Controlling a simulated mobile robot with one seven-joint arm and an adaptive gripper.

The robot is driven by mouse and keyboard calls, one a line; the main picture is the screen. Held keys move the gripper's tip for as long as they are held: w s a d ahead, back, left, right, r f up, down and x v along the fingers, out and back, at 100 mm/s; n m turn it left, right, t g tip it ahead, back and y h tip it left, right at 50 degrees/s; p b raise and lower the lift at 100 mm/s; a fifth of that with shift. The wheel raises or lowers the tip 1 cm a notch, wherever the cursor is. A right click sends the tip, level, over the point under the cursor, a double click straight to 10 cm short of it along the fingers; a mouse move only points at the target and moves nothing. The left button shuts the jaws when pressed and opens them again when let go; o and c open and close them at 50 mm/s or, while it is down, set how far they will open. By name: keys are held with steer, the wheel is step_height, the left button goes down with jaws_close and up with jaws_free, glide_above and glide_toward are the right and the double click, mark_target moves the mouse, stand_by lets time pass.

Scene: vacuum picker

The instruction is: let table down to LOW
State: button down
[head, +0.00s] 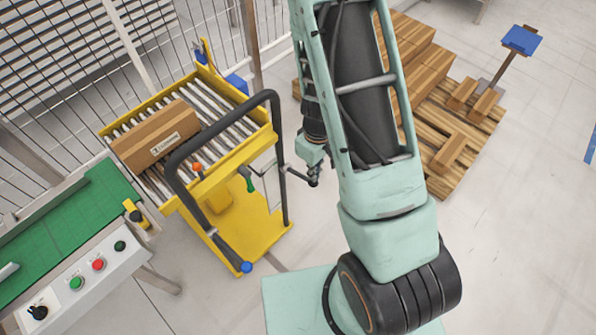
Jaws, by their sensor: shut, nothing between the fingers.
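The table is a yellow wheeled lift table (264,137) with a roller top, left of centre in the head view. Its top stands well above its yellow base (259,237). A black push handle (185,149) arches over its near end. An orange knob (197,168) and a green-gripped lever (248,181) sit near this end. A blue-tipped pedal (246,267) is low at the front. A pale panel (265,172) is partly hidden behind the handle; I cannot read LOW. My gripper (314,182) is shut and empty, just right of the handle, apart from the green lever.
A brown carton (156,137) lies on the rollers. A green conveyor (65,225) with a button panel (88,271) is at left. A mesh fence (60,110) stands behind. Wooden blocks on a pallet (470,124) and a blue-topped stand (522,40) are right. The right foreground floor is clear.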

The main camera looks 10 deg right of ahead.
stand_by(0.5)
steer(key=shift+f+b, duration=1.35)
